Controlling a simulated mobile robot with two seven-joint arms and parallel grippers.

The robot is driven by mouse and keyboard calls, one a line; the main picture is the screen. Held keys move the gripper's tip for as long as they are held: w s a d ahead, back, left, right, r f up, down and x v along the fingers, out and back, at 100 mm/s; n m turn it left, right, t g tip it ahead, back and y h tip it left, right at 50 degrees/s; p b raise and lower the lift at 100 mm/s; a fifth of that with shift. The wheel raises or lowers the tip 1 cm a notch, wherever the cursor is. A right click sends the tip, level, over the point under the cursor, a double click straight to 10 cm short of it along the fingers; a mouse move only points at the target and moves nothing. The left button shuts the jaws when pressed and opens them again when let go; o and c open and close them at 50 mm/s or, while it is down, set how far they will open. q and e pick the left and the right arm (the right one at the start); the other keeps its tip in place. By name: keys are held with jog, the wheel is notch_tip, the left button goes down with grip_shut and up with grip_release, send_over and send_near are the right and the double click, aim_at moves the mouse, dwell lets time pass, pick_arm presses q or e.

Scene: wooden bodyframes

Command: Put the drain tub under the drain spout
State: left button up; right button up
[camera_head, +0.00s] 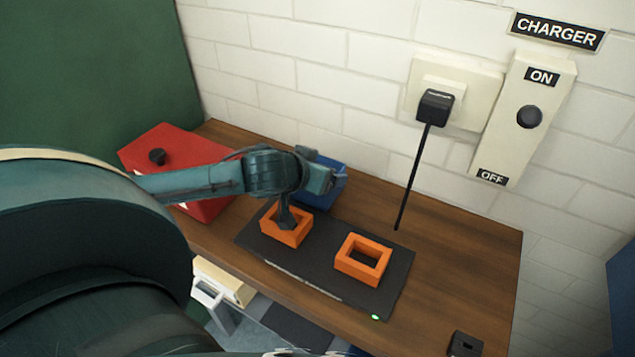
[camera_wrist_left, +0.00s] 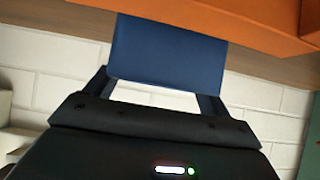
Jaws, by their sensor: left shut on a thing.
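My left gripper (camera_head: 318,180) reaches over the wooden bench from the left, at the blue box-like thing (camera_head: 326,190) near the wall. In the left wrist view my left gripper (camera_wrist_left: 158,90) is shut on a flat blue face (camera_wrist_left: 168,52), which seems to be this same thing. I cannot tell if it is the drain tub; its base is partly hidden by my arm and an orange frame. No drain spout can be made out. My right gripper is not in view.
A dark mat (camera_head: 318,262) bears two orange frames, left (camera_head: 296,236) and right (camera_head: 362,270). A red box (camera_head: 210,205) stands left. A black cable (camera_head: 412,180) hangs from a wall plug. The bench's right part (camera_head: 455,260) is mostly clear.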

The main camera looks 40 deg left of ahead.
pick_arm(q)
jog(key=c, duration=1.2)
jog(key=shift+w+r, duration=0.15)
jog(key=shift+r, duration=0.1)
jog(key=shift+c, duration=0.9)
